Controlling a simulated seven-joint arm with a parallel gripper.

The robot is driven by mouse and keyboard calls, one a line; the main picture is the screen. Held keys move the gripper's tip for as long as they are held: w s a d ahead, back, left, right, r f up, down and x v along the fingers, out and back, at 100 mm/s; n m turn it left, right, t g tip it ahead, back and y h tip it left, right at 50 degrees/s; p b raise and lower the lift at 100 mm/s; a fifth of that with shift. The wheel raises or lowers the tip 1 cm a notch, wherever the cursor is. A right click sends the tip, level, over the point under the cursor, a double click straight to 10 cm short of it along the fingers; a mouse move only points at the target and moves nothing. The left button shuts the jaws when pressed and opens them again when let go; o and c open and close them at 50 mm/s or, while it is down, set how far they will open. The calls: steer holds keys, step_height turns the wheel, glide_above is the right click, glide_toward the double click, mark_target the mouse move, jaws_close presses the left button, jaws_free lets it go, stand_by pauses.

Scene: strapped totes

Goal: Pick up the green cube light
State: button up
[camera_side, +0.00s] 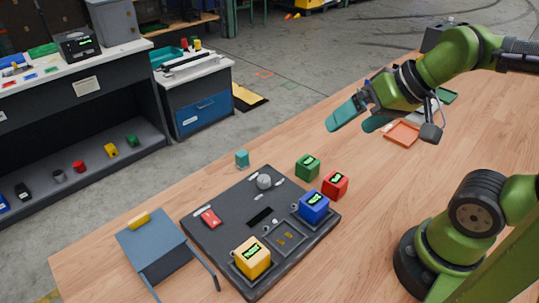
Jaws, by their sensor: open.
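The green cube light (308,167) is a small dark green cube with a lit bright green mark on top. It sits on the wooden table just behind the right corner of the dark board, beside the red cube. My gripper (358,122) is open and empty, with teal fingers. In the picture it is above and to the right of the green cube, apart from it.
A red cube (335,185) stands close to the green one. The dark board (222,236) carries a blue cube (314,206), a yellow cube (252,257) and a grey knob. A teal block (242,158) and a blue-grey box (152,244) stand nearby. An orange tray (402,134) lies behind.

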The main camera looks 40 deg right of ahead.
steer(key=shift+c, duration=1.1)
